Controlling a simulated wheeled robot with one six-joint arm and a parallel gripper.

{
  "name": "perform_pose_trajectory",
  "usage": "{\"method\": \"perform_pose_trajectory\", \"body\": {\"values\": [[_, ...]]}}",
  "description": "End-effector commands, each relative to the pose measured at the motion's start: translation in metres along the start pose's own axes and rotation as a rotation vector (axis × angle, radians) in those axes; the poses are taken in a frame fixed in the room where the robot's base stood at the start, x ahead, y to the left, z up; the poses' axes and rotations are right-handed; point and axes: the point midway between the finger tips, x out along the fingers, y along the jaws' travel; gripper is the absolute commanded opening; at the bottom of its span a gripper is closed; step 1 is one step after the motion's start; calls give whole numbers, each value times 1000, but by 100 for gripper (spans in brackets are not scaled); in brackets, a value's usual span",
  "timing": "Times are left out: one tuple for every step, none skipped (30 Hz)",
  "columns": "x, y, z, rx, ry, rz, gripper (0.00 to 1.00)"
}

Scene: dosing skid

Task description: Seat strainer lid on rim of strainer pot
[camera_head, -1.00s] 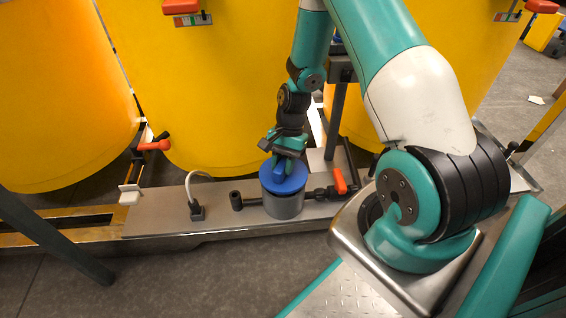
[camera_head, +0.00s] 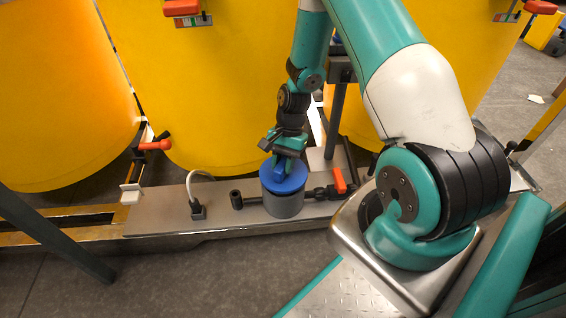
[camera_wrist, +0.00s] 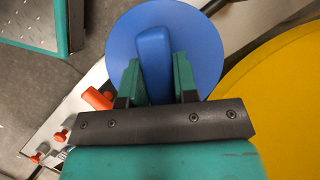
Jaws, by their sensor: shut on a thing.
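The strainer lid (camera_head: 294,184) is a blue disc with a raised bar handle on top. In the head view it lies flat over the mouth of the grey strainer pot (camera_head: 284,207), which stands upright on the skid. I cannot tell whether the lid touches the rim all round. My gripper (camera_head: 287,165) is above the lid, shut on its handle. In the wrist view the lid (camera_wrist: 200,45) fills the top middle, and the green fingers of my gripper (camera_wrist: 154,80) stand on both sides of the handle (camera_wrist: 153,55). The lid hides the pot there.
A pipe stub (camera_head: 236,199) stands left of the pot, with a white hose (camera_head: 200,174) further left. A red valve handle (camera_head: 339,181) is close on the right. Large yellow tanks (camera_head: 205,90) stand behind. The skid plate (camera_head: 158,214) is clear at the left.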

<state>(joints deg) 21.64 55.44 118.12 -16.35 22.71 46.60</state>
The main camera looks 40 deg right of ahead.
Motion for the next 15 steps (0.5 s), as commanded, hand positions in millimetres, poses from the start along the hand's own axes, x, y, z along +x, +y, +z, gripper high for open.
{"method": "perform_pose_trajectory", "body": {"values": [[0, 0, 0, 0, 0, 0, 1], [1, 0, 0, 0, 0, 0, 1], [1, 0, 0, 0, 0, 0, 1], [2, 0, -1, 0, 0, 0, 1], [2, 0, -1, 0, 0, 0, 1], [3, 0, -1, 0, 0, 0, 1], [4, 0, -2, 0, 0, 0, 1], [5, 0, -2, 0, 0, 0, 1], [6, 0, -2, 0, 0, 0, 1], [6, 0, -3, 0, 0, 0, 1], [7, 0, -3, 0, 0, 0, 1], [8, 0, -3, 0, 0, 0, 1], [8, 0, -4, 0, 0, 0, 1], [9, 0, -4, 0, 0, 0, 1], [10, 0, -4, 0, 0, 0, 1]]}}
